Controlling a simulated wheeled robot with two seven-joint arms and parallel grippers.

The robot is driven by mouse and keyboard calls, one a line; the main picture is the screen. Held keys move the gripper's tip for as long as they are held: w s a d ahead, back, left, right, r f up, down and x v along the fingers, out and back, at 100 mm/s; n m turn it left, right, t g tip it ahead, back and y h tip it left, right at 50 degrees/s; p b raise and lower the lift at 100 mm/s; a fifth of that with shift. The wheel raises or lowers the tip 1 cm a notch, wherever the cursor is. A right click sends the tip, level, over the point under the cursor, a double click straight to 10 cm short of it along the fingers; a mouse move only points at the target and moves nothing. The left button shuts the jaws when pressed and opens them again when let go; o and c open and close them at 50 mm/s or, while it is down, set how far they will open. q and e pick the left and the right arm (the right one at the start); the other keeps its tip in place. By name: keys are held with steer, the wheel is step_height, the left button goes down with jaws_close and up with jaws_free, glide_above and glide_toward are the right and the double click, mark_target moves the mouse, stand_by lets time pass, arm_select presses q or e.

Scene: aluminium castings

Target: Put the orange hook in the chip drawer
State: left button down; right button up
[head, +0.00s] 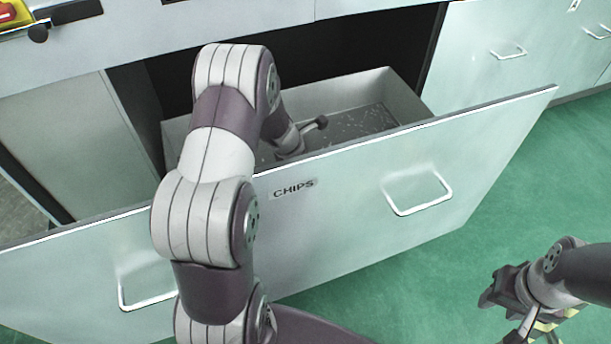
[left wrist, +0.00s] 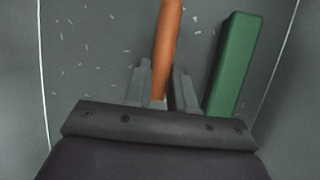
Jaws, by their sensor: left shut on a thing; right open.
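The chip drawer (head: 350,185) stands pulled open, with a CHIPS label on its front. My left arm reaches over the front into it. In the left wrist view my left gripper (left wrist: 164,85) is shut on an orange rod-like piece (left wrist: 168,40), taken as the orange hook; its far end runs out of the picture. Behind it is the grey drawer floor with small chips. In the head view the left jaws and the orange hook are hidden by my arm and the drawer front. My right gripper (head: 492,298) is open and empty, outside the drawer at the lower right.
A green bar (left wrist: 230,62) is just right of the left gripper in the left wrist view. A dark round-ended piece (head: 316,124) shows inside the drawer. The drawer front and side walls surround the left gripper. Green floor (head: 550,180) lies clear at the right.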

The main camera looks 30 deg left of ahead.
arm_select(q)
steer(key=shift+w+a+f, duration=0.3)
steer(key=shift+f+b, duration=2.05)
steer(key=shift+f, duration=0.55)
steer(key=c, duration=0.9)
jaws_free()
steer(key=shift+c, duration=0.2)
steer(key=shift+r+p, duration=0.3)
steer(key=shift+r, duration=0.1)
steer(key=p+v, duration=0.6)
steer(key=v, duration=0.6)
steer(key=shift+r+p, duration=0.25)
steer(key=shift+p, duration=0.15)
